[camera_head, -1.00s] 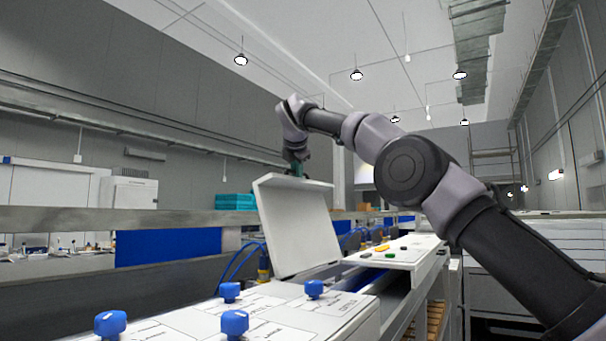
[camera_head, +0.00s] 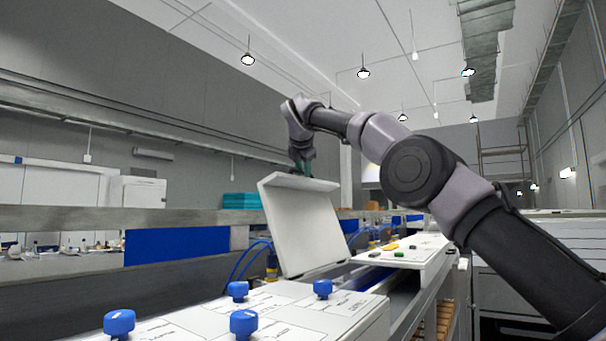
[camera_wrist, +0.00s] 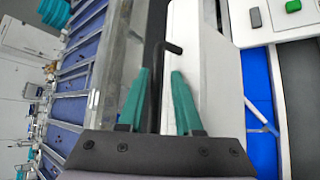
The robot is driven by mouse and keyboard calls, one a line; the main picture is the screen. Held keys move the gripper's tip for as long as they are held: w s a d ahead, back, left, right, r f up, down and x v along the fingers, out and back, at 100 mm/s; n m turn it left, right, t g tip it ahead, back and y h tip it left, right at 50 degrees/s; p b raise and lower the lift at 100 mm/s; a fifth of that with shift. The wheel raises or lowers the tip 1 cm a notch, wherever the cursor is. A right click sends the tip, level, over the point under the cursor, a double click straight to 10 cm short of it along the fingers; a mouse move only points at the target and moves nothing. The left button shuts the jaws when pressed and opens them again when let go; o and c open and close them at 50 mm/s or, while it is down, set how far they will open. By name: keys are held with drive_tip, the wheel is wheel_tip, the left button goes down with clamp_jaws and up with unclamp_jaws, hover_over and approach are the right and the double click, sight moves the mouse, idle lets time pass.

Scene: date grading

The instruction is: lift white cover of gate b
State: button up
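The white cover (camera_head: 303,230) stands raised and tilted steeply above the white machine housing, its lipped edge at the top. I cannot read which gate it belongs to. My gripper is at the cover's top edge in the head view (camera_head: 301,168), its green fingers partly hidden behind the lip. In the wrist view my gripper (camera_wrist: 160,73) has its two green fingers apart, with a visible gap between them. A dark bent rod (camera_wrist: 172,47) shows just beyond the fingertips, beside a white panel. I see nothing clamped between the fingers.
Blue knobs (camera_head: 244,323) stand on the white housing (camera_head: 290,315) in front. A control panel (camera_head: 405,252) with coloured buttons lies to the right of the cover. Blue hoses (camera_head: 247,257) run behind at left, near a long grey rail (camera_head: 110,217).

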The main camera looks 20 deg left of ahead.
drive_tip(key=v, duration=1)
drive_tip(key=shift+s+r, duration=0.3)
drive_tip(key=shift+d, duration=0.1)
drive_tip(key=s+d+f+m+g+h, duration=0.1)
drive_tip(key=s+d+f+m+g, duration=0.2)
drive_tip(key=d+m, duration=0.8)
drive_tip(key=s+d+f+m, duration=0.2)
drive_tip(key=d+f+m, duration=0.2)
drive_tip(key=d, duration=1.6)
drive_tip(key=s+d+f+m, duration=0.8)
drive_tip(key=s+f+m, duration=0.1)
drive_tip(key=s+f, duration=0.1)
drive_tip(key=s+d+f+m, duration=0.9)
drive_tip(key=s+f, duration=0.2)
drive_tip(key=f, duration=0.1)
drive_tip(key=shift+s+f+g, duration=0.3)
drive_tip(key=shift+s+g, duration=0.05)
drive_tip(key=shift+g, duration=0.05)
